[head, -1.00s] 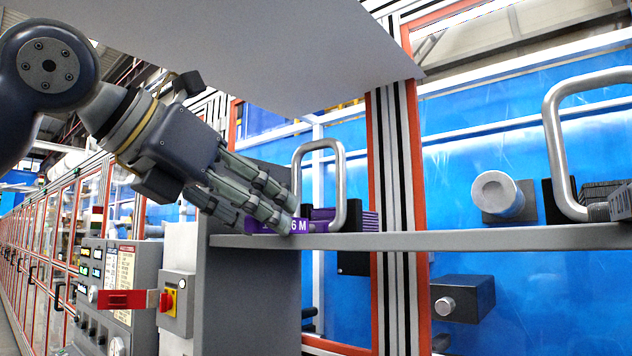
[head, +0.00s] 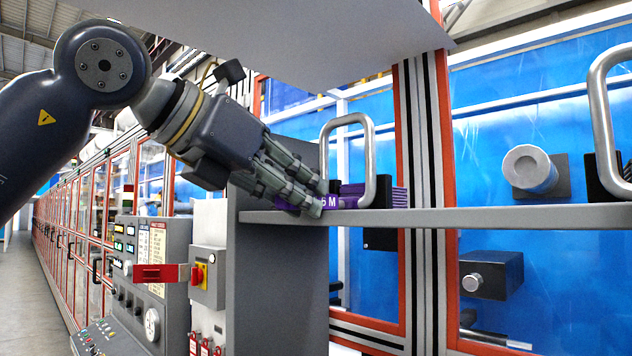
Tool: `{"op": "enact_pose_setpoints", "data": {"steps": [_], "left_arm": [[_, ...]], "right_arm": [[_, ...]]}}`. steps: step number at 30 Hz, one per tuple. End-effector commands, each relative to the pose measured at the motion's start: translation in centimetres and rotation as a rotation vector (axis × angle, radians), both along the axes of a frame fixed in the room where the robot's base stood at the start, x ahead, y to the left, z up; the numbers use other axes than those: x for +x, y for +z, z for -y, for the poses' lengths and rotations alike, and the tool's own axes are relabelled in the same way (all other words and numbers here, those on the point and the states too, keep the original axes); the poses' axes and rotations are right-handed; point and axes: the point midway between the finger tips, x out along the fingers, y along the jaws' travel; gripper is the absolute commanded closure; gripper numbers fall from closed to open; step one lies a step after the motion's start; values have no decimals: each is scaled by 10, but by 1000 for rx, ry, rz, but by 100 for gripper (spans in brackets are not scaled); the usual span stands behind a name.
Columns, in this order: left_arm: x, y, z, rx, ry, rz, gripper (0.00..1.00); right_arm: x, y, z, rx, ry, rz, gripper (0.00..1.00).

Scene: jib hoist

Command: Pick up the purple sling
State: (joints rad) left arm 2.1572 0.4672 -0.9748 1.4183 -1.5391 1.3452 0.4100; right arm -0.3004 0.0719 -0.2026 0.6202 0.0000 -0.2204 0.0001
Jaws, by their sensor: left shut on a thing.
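The purple sling (head: 375,195) lies on a grey shelf (head: 480,217), folded into a stack, with a purple label ending in "M" in front. A silver metal loop handle (head: 369,150) stands upright at it. My left gripper (head: 318,203) reaches in from the left, angled down to the right. Its fingers are shut at the label end of the sling and cover part of the label. The sling still rests at shelf level. My right gripper is not in view.
A white panel (head: 290,35) hangs above the arm. A second silver handle (head: 603,120) stands on the shelf at right. A control cabinet (head: 150,250) with a red-yellow switch (head: 199,275) stands below left. Blue-panelled fencing lies behind.

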Motion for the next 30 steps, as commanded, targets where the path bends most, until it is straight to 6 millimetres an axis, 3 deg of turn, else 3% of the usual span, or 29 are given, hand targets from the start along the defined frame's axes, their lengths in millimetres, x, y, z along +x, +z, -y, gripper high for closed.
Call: {"op": "enact_pose_setpoints", "data": {"steps": [8,30], "left_arm": [[-1,17,0,-6,0,4,100],[-1,94,1,-4,-1,3,100]], "right_arm": [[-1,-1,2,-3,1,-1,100],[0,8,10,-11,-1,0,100]]}}
